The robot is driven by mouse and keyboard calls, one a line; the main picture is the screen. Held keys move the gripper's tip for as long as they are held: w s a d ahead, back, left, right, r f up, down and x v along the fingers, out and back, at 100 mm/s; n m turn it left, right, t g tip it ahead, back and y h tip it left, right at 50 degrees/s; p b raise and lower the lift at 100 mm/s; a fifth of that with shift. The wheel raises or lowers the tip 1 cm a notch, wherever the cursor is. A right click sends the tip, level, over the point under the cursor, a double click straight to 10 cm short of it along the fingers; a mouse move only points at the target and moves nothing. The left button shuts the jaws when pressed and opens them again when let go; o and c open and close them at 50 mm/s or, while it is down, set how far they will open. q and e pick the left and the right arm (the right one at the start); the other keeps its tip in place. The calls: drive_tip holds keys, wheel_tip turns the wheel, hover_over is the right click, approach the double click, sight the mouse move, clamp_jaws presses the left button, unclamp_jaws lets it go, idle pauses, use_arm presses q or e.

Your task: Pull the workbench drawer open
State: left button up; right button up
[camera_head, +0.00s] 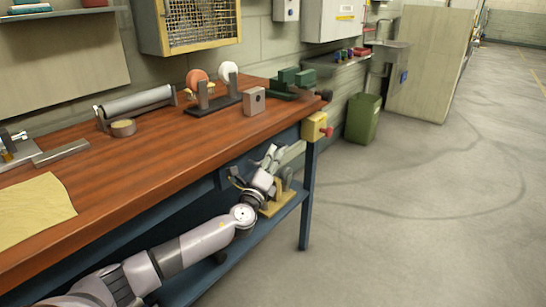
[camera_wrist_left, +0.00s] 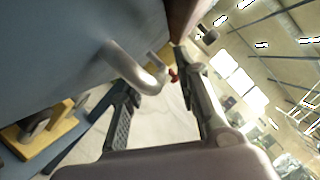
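The workbench (camera_head: 150,150) has a brown wooden top and a blue frame. In the left wrist view the blue-grey drawer front (camera_wrist_left: 70,50) fills the upper left, with a curved metal handle (camera_wrist_left: 135,68) standing out from it. The handle's near end lies between the finger ends of my left gripper (camera_wrist_left: 160,78); I cannot tell whether they touch it. The fingers are spread and not closed on it. In the head view my left gripper (camera_head: 264,160) is under the bench top's front edge, near its right end, and the handle is not clearly visible. My right gripper is not in view.
A yellow box with a red button (camera_head: 316,127) is fixed at the bench corner, just right of the gripper. A lower shelf (camera_head: 235,247) holds a yellow-based object (camera_head: 277,203). A green bin (camera_head: 363,118) stands beyond. The floor to the right is clear.

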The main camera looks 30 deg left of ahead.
use_arm(q)
drive_tip(key=shift+x, duration=0.85)
clamp_jaws()
idle(0.3)
